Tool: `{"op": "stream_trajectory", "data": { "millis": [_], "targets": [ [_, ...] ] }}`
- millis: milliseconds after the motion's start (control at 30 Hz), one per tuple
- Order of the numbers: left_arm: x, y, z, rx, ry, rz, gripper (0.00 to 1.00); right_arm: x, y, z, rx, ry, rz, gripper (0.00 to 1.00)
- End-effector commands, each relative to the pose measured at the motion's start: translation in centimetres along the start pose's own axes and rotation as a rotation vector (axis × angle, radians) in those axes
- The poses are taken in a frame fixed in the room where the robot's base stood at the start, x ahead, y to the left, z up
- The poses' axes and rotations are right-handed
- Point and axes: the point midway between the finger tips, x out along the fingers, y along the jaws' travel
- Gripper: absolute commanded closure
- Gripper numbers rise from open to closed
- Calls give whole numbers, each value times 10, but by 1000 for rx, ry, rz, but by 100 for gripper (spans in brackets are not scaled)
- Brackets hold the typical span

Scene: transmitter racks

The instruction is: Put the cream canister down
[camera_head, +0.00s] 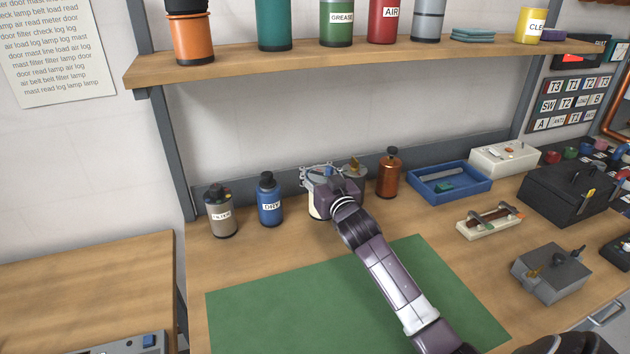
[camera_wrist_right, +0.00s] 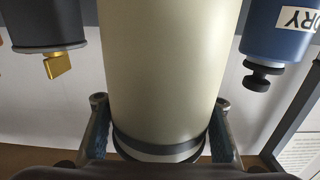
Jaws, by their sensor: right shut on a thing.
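The cream canister (camera_head: 317,206) is at the back of the bench, between the blue DRY canister (camera_head: 269,200) and a grey canister (camera_head: 356,173) with a gold knob. My right gripper (camera_head: 325,183) is shut around it and hides much of it. In the right wrist view the cream canister (camera_wrist_right: 170,70) fills the middle, with a finger of my right gripper (camera_wrist_right: 160,104) on each side near its dark band. I cannot tell whether its base touches the bench. My left gripper is not in view.
A taupe FILTER canister (camera_head: 221,212) stands left of the DRY one, and a copper bottle (camera_head: 388,174) stands right. A blue tray (camera_head: 424,196) is farther right. A shelf (camera_head: 300,62) with several canisters hangs above. The green mat (camera_head: 300,310) in front is bare under my arm.

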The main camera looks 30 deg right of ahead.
Motion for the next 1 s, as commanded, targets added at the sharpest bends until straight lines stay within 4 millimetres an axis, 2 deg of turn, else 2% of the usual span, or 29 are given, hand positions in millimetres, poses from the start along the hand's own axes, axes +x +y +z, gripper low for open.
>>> {"op": "stream_trajectory", "data": {
  "millis": [267, 667, 700, 1000],
  "targets": [
    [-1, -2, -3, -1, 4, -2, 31, 0, 0, 38, 1, -2, 0, 100],
    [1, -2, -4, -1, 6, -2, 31, 0, 0, 44, 0, 1, -1, 100],
    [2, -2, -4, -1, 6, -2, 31, 0, 0, 46, 0, -2, 0, 69],
    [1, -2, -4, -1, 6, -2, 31, 0, 0, 45, -1, -3, 0, 36]
  ]
}}
